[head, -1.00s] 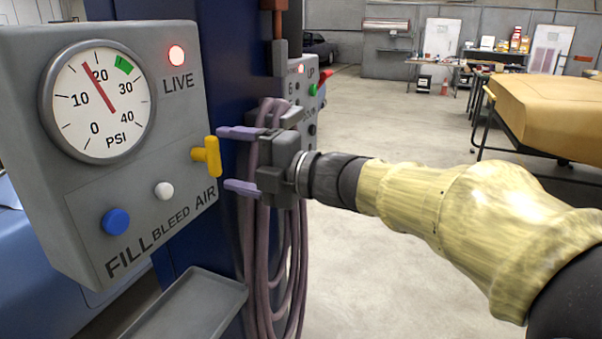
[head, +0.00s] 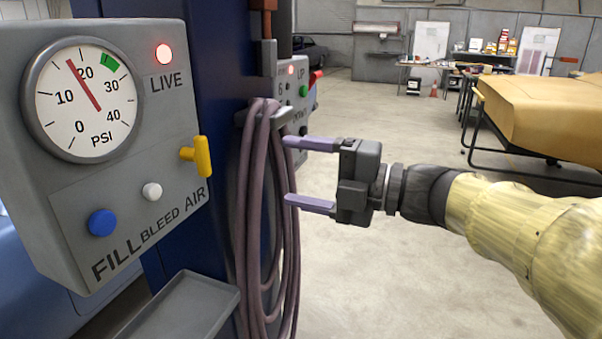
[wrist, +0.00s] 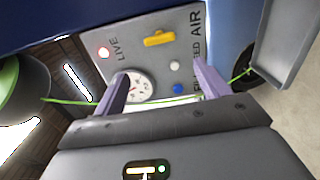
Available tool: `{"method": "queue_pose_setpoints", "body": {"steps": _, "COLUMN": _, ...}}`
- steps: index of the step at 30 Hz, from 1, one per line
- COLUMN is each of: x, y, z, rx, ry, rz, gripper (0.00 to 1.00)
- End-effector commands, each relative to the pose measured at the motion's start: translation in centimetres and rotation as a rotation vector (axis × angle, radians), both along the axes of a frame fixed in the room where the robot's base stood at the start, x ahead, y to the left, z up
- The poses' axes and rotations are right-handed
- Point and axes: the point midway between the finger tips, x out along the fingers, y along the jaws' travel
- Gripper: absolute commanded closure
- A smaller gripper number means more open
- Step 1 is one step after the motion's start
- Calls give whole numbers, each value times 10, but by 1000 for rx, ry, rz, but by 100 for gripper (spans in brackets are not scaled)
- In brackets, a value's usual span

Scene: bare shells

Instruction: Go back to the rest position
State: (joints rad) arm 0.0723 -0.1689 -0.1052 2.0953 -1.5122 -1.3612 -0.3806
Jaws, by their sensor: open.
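My gripper (head: 312,173) is open and empty, with its two purple fingers pointing left, in front of the coiled hose and to the right of the grey air panel (head: 185,232). It is apart from the panel. The panel carries a round PSI gauge (head: 85,100) with its needle a little under 20, a lit red LIVE lamp (head: 164,54), a yellow AIR lever (head: 203,157), a white BLEED button (head: 152,191) and a blue FILL button (head: 102,222). In the wrist view, the panel with its yellow lever (wrist: 159,38) shows beyond my open fingers.
A purple hose (head: 250,220) hangs coiled on the blue post (head: 215,75). A grey tray (head: 185,312) juts out below the panel. A second control box (head: 291,85) stands behind. Open concrete floor lies to the right, with a covered bulky shape (head: 545,105) farther back.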

Motion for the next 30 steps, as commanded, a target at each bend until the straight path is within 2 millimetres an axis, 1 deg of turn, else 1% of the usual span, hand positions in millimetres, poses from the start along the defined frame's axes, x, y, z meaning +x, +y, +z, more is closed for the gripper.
{"method": "queue_pose_setpoints", "body": {"steps": 4, "x": 4, "y": -1, "z": -1, "rx": 10, "ry": 10, "rz": -18, "gripper": 25}}
{"method": "queue_pose_setpoints", "body": {"steps": 7, "x": 18, "y": -5, "z": -5, "rx": 48, "ry": 49, "rz": -88, "gripper": 25}}
{"method": "queue_pose_setpoints", "body": {"steps": 11, "x": 52, "y": -20, "z": -19, "rx": 141, "ry": 163, "rz": -269, "gripper": 25}}
{"method": "queue_pose_setpoints", "body": {"steps": 12, "x": 63, "y": -27, "z": -26, "rx": 178, "ry": 210, "rz": -340, "gripper": 25}}
{"method": "queue_pose_setpoints", "body": {"steps": 14, "x": 79, "y": -40, "z": -41, "rx": 231, "ry": 293, "rz": -449, "gripper": 25}}
{"method": "queue_pose_setpoints", "body": {"steps": 15, "x": 89, "y": -49, "z": -52, "rx": 266, "ry": 351, "rz": -522, "gripper": 25}}
{"method": "queue_pose_setpoints", "body": {"steps": 17, "x": 100, "y": -63, "z": -71, "rx": 315, "ry": 442, "rz": -630, "gripper": 25}}
{"method": "queue_pose_setpoints", "body": {"steps": 18, "x": 105, "y": -73, "z": -86, "rx": 348, "ry": 506, "rz": -702, "gripper": 25}}
{"method": "queue_pose_setpoints", "body": {"steps": 20, "x": 110, "y": -88, "z": -110, "rx": 392, "ry": 606, "rz": -810, "gripper": 25}}
{"method": "queue_pose_setpoints", "body": {"steps": 22, "x": 111, "y": -104, "z": -140, "rx": 440, "ry": 728, "rz": -936, "gripper": 25}}
{"method": "queue_pose_setpoints", "body": {"steps": 23, "x": 110, "y": -110, "z": -153, "rx": 459, "ry": 782, "rz": -989, "gripper": 25}}
{"method": "queue_pose_setpoints", "body": {"steps": 24, "x": 106, "y": -118, "z": -172, "rx": 484, "ry": 857, "rz": -1060, "gripper": 25}}
{"method": "queue_pose_setpoints", "body": {"steps": 26, "x": 98, "y": -129, "z": -201, "rx": 516, "ry": 972, "rz": -1164, "gripper": 25}}
{"method": "queue_pose_setpoints", "body": {"steps": 27, "x": 90, "y": -135, "z": -220, "rx": 535, "ry": 1049, "rz": -1234, "gripper": 25}}
{"method": "queue_pose_setpoints", "body": {"steps": 29, "x": 74, "y": -142, "z": -248, "rx": 562, "ry": 1167, "rz": -1336, "gripper": 25}}
{"method": "queue_pose_setpoints", "body": {"steps": 30, "x": 63, "y": -145, "z": -265, "rx": 575, "ry": 1243, "rz": -1400, "gripper": 25}}
